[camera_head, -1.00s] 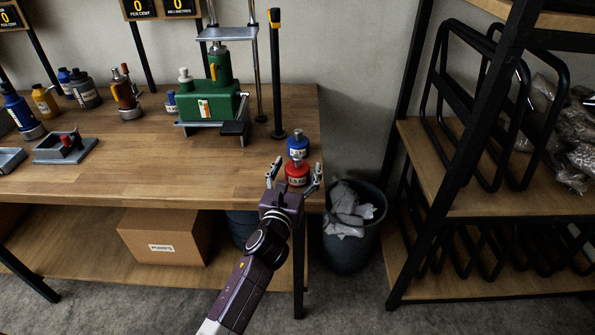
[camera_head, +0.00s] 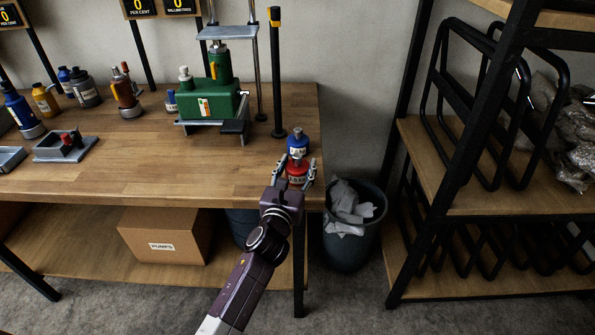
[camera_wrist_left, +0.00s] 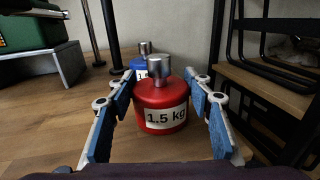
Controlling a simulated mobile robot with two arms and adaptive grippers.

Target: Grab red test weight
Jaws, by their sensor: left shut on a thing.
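The red test weight (camera_head: 297,172) stands upright near the front right corner of the wooden table. In the left wrist view the red weight (camera_wrist_left: 161,97) has a silver knob and a "1.5 kg" label. My left gripper (camera_head: 295,178) is around it, and its blue-padded fingers (camera_wrist_left: 163,100) are shut on its two sides. A blue weight (camera_head: 298,143) stands just behind the red one; it is partly hidden in the left wrist view (camera_wrist_left: 140,66). My right gripper is not in view.
A green machine (camera_head: 210,105) and a black post (camera_head: 277,80) stand behind on the table (camera_head: 130,175). Bottles stand at the left. A bin with crumpled paper (camera_head: 350,245) is right of the table, and a black shelf (camera_head: 470,190) stands further right.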

